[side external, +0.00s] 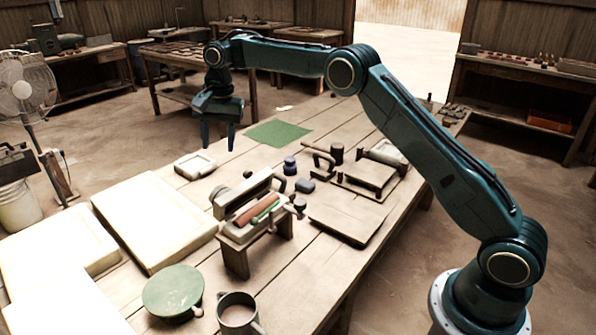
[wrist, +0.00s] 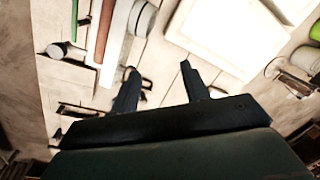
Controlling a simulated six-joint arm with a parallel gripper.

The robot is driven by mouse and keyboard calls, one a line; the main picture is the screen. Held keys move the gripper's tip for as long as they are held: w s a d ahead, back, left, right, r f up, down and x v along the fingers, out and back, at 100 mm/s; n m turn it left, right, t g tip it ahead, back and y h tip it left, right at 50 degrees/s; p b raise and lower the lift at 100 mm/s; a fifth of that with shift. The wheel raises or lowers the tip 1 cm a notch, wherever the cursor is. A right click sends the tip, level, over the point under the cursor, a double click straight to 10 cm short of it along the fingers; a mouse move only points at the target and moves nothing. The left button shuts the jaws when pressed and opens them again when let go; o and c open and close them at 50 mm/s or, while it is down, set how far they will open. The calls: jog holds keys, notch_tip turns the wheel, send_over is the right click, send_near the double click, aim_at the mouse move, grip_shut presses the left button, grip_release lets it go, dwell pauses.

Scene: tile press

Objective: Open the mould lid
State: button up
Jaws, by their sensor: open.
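My gripper (side external: 217,140) hangs over the far left part of the table, open and empty, its fingers pointing down. A small pale square box (side external: 195,165) lies nearer, below and left of the fingers.
A wooden stand with coloured rollers (side external: 252,216) stands mid-table. A green mat (side external: 279,134) lies flat at the back.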

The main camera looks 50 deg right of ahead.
jog(key=s+d+r+n, duration=0.1)
jog(key=d+n, duration=0.2)
jog(key=n, duration=0.2)
jog(key=s+d+r+n+g+h, duration=0.1)
jog(key=d+r+n, duration=0.1)
jog(key=n, duration=0.3)
jog(key=shift+s+d+r+n, duration=0.25)
jog(key=shift+d+n, duration=0.05)
jog(key=shift+d, duration=0.2)
jog(key=shift+f, duration=0.1)
notch_tip(320, 180, down, 14)
jog(key=shift+r, duration=0.15)
dwell(0.5)
grip_shut()
